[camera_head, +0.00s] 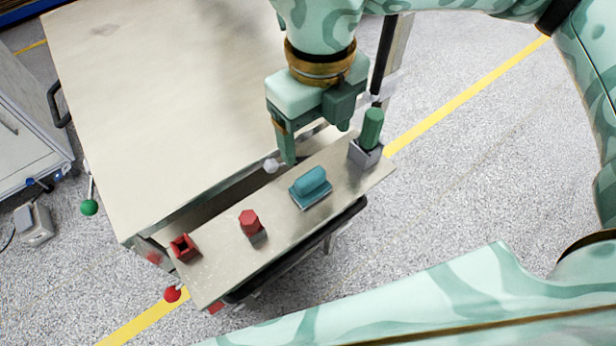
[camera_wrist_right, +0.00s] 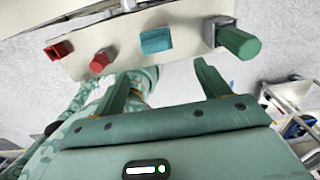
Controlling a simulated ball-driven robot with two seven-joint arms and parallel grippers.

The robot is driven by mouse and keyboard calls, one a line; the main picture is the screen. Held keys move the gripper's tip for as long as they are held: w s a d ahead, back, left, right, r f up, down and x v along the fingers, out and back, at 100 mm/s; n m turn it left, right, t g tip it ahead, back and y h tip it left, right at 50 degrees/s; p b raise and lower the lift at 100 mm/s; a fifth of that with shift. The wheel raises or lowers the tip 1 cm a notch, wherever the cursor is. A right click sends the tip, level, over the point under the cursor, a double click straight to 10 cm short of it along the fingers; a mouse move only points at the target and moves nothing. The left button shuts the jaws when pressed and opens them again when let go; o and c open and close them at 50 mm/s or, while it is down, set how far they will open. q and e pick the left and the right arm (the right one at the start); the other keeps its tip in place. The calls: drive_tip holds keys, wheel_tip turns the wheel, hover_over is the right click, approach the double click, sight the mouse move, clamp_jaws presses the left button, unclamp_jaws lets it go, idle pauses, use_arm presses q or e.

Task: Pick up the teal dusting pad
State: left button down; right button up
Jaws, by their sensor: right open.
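The teal dusting pad (camera_head: 311,187) lies on the narrow metal ledge (camera_head: 215,275) along the front of the cabinet, a rounded grip on a flat base. It also shows in the right wrist view (camera_wrist_right: 156,40), beyond the fingertips. My right gripper (camera_head: 316,143) is open and empty, up and behind the pad in the head view, and apart from it. Its two green fingers also show in the right wrist view (camera_wrist_right: 160,74), spread apart. My left gripper is not in view.
On the ledge, a red hexagonal piece (camera_head: 249,219) and a red square socket (camera_head: 184,247) sit left of the pad. A green handle (camera_head: 372,128) stands in a grey holder to its right. A white ball knob (camera_head: 271,166) is close behind. The cabinet top (camera_head: 160,100) is bare.

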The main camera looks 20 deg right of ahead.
sight(310, 175)
wheel_tip(310, 175, down, 6)
drive_tip(key=shift+w+f+b, duration=0.1)
drive_tip(key=shift+b, duration=0.25)
drive_tip(key=f, duration=0.5)
drive_tip(key=shift+a+f+b, duration=0.1)
drive_tip(key=shift+a+b, duration=0.3)
drive_tip(key=c, duration=1.1)
